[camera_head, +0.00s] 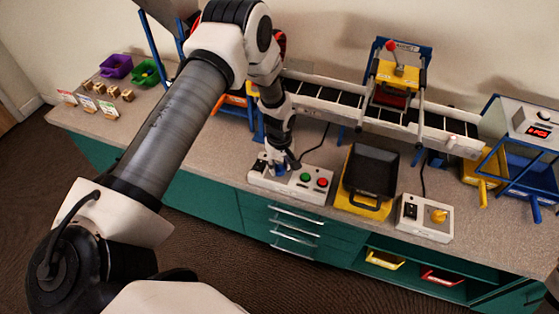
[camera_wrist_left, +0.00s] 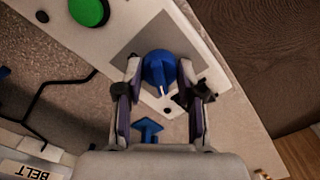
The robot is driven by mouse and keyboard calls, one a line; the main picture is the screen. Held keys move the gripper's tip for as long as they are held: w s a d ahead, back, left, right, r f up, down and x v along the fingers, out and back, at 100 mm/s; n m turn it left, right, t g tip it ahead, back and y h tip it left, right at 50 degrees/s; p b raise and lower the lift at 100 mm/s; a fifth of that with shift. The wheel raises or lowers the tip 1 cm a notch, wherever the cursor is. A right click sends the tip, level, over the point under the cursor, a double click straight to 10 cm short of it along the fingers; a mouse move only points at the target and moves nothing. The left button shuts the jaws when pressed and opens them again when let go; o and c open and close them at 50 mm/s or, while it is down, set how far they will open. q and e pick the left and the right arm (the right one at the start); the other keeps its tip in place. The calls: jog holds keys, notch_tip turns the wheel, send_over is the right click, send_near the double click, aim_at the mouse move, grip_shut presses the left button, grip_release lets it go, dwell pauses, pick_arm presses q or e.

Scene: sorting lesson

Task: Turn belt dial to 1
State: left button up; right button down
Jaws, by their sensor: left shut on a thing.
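The blue belt dial (camera_wrist_left: 159,70) sits on a grey plate at one end of the white control box (camera_head: 258,180). A white mark shows on the dial's edge in the left wrist view. My left gripper (camera_wrist_left: 161,88) is around the dial with a finger on each side, shut on it; it also shows in the head view (camera_head: 277,168), where it hides most of the dial. The box's green button (camera_head: 306,177) and red button (camera_head: 322,182) are clear of the gripper. My right gripper is not in view.
Right of the box stand a black bin (camera_head: 371,171) on a yellow base and a second box with a yellow knob (camera_head: 438,215). The conveyor belt (camera_head: 335,95) runs behind. The counter's front edge is close.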

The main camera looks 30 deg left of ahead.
aim_at(280, 166)
pick_arm(q)
jog(key=o, duration=1.1)
jog(key=shift+o, duration=0.2)
notch_tip(280, 166, up, 12)
